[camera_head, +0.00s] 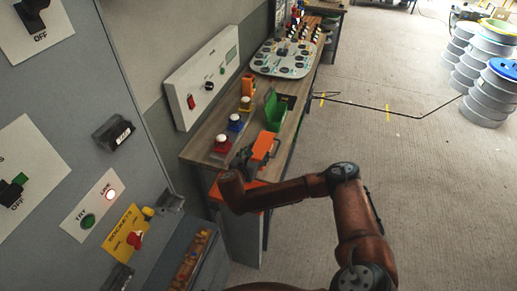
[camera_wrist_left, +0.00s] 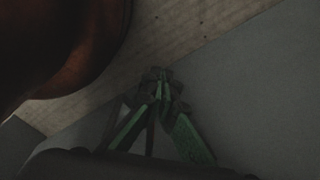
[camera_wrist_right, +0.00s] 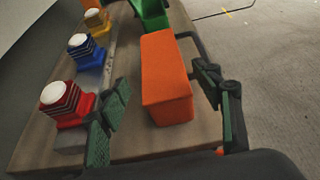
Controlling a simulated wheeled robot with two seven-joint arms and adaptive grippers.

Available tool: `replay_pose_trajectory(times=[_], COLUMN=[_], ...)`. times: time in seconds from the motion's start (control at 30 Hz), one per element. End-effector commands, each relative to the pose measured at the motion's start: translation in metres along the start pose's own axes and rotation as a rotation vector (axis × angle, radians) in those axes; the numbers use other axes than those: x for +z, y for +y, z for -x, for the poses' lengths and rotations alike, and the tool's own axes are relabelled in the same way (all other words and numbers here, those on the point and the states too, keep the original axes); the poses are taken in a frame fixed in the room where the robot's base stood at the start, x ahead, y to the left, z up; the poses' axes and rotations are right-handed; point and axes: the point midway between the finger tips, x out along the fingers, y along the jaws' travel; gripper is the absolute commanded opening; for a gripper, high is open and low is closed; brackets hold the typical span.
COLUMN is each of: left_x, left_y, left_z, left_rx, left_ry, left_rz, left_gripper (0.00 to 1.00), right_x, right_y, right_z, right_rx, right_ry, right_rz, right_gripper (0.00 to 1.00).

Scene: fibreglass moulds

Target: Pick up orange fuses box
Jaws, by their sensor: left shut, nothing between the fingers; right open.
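The orange fuses box (camera_head: 264,145) sits near the front right edge of the wooden workbench, before the green bin. In the right wrist view the orange fuses box (camera_wrist_right: 167,85) lies between the two spread fingers of my right gripper (camera_wrist_right: 158,88). The gripper is open, and a gap shows on the left finger's side; I cannot tell whether the right finger touches the box. In the head view my right gripper (camera_head: 246,158) is at the box's near left side, partly hidden by its arm. My left gripper (camera_wrist_left: 162,88) is shut and empty in the dark left wrist view.
Red (camera_wrist_right: 67,103), blue (camera_wrist_right: 86,53) and yellow (camera_wrist_right: 97,22) bases with white knobs stand left of the box. The green bin (camera_head: 275,111) is behind it. A switch panel (camera_head: 202,76) leans along the wall. The floor right of the bench (camera_head: 390,130) is mostly clear.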

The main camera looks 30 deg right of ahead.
Motion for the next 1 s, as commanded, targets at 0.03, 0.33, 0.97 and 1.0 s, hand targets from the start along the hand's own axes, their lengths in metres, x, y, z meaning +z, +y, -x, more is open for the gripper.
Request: replay_pose_trajectory(times=[0.03,0.33,0.97,1.0], left_x=[0.01,0.053,0.021,0.024], left_y=[0.001,0.005,0.003,0.003], left_z=[-0.001,-0.002,-0.01,-0.01], left_rx=[0.001,0.004,0.002,0.002], left_ry=[-0.013,-0.065,-0.023,-0.027], left_rz=[0.002,0.011,0.004,0.005], left_gripper=[0.0,0.0,0.0,0.0], right_x=[-0.001,-0.001,-0.003,-0.003], right_y=[-0.001,0.001,0.002,0.002], right_z=[-0.01,-0.052,-0.108,-0.108], right_rx=[-0.004,0.001,0.001,0.001], right_ry=[-0.002,-0.001,0.002,0.002], right_rz=[0.002,-0.001,-0.001,-0.001], right_gripper=[0.59,0.59,0.59,0.59])
